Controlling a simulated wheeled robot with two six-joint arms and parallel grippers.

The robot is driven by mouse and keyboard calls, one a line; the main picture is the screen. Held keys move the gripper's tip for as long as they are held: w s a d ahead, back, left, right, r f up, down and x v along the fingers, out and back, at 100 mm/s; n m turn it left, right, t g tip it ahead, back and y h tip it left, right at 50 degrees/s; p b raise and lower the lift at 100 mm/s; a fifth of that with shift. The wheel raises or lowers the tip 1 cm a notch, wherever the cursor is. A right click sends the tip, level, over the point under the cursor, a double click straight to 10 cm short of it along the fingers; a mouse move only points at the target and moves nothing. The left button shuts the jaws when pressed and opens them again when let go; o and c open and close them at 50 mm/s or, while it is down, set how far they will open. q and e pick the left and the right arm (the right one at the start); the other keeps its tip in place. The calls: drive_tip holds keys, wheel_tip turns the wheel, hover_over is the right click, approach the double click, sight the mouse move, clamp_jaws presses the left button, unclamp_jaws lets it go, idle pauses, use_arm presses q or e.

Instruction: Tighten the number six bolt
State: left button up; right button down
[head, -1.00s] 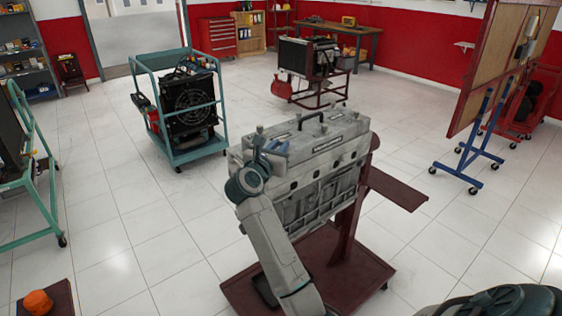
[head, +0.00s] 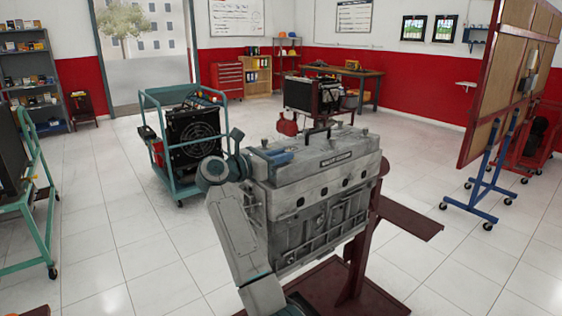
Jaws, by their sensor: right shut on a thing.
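The grey engine block (head: 322,205) stands on a dark red stand (head: 362,295) in the middle of the head view, with a black handle on its top. My right gripper (head: 262,158) is at the left end of the engine's top, at the end of my grey arm. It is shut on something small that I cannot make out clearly. A blue piece (head: 283,156) shows at the gripper, over the engine's top edge. I cannot tell which bolt is number six; the bolts near the gripper are too small or hidden. My left gripper is not in view.
A teal cart (head: 148,105) with a radiator unit stands behind left, and another teal frame (head: 40,268) at the left edge. A red side shelf (head: 410,217) juts right from the stand. A blue-legged board (head: 505,90) stands at right. White floor between is clear.

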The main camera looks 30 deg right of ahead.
drive_tip(key=c, duration=1.3)
unclamp_jaws()
drive_tip(key=shift+c, duration=0.2)
